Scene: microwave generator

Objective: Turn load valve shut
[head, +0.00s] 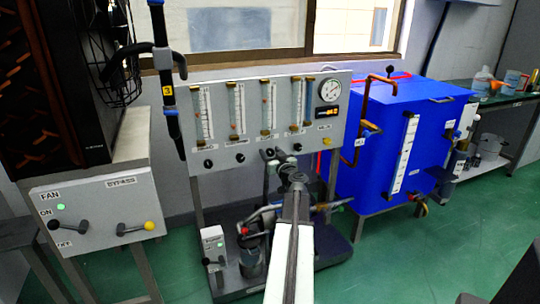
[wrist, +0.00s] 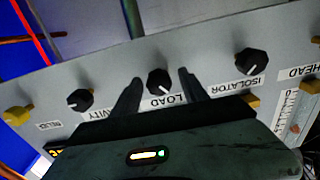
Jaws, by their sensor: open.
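The load valve is a black round knob (wrist: 159,82) with a white pointer mark, above the upside-down LOAD label (wrist: 168,103) in the wrist view. My gripper (wrist: 160,76) is open, with one dark finger on each side of the knob. Gaps show between the knob and both fingers; whether either touches it, I cannot tell. The pointer mark points down in the wrist view. In the head view my gripper (head: 275,156) is at the lower edge of the grey gauge panel (head: 255,150) and hides the load knob.
In the wrist view, the isolator knob (wrist: 251,62) is to the right, and the cavity knob (wrist: 80,100) and a yellow knob (wrist: 17,116) are to the left. A blue tank (head: 385,150) stands right of the panel in the head view. A fan switch box (head: 95,215) is at left.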

